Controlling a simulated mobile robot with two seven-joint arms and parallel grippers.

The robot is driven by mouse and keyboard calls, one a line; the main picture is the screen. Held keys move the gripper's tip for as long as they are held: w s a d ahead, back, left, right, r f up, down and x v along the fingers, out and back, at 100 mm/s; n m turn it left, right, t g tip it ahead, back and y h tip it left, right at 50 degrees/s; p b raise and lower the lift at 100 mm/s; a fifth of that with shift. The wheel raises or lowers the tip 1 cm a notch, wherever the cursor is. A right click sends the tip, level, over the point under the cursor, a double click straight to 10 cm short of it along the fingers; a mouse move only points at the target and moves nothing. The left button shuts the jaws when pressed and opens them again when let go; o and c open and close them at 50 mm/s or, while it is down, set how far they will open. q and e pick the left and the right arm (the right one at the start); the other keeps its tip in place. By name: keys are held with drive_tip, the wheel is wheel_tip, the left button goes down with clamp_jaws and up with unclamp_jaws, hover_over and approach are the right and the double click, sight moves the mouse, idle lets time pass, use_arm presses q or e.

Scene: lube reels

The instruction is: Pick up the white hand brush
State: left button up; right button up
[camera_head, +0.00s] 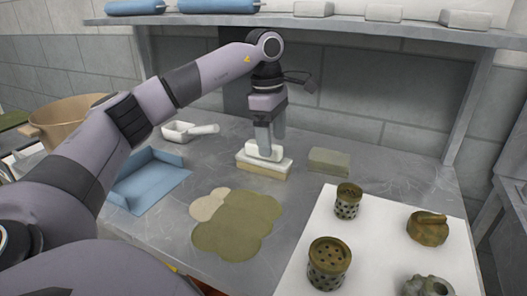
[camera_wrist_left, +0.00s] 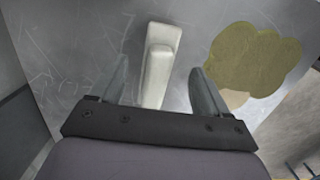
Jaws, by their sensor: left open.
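The white hand brush (camera_head: 257,153) appears to be the white piece with a tan lower layer on the metal table, lying flat below my left gripper (camera_head: 271,140). In the left wrist view the pale brush (camera_wrist_left: 155,75) runs lengthwise between the two open fingers of my left gripper (camera_wrist_left: 161,80), with a gap on each side. The fingers point down and partly hide the brush in the head view. I cannot tell whether they touch it. My right gripper is not in view.
A grey-green block (camera_head: 329,160) lies to the right. A white scoop-like item (camera_head: 180,132) and a blue tray (camera_head: 150,180) are at left. A green mat (camera_head: 236,226) lies in front. A white board (camera_head: 375,245) holds several cans. A shelf (camera_head: 330,31) hangs above.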

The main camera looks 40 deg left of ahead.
use_arm(q)
drive_tip(key=shift+s+a+r+g+y, duration=0.15)
drive_tip(key=shift+a+r+y, duration=0.1)
drive_tip(key=shift+a, duration=0.2)
drive_tip(key=shift+s+a+r+g+y, duration=0.15)
drive_tip(key=shift+a+r+y, duration=0.1)
drive_tip(key=shift+a, duration=0.15)
drive_tip(key=shift+a+f, duration=0.1)
drive_tip(key=shift+f, duration=0.25)
wheel_tip(320, 180, down, 6)
drive_tip(key=shift+a+f, duration=0.15)
drive_tip(key=shift+f, duration=0.05)
drive_tip(key=c, duration=1.1)
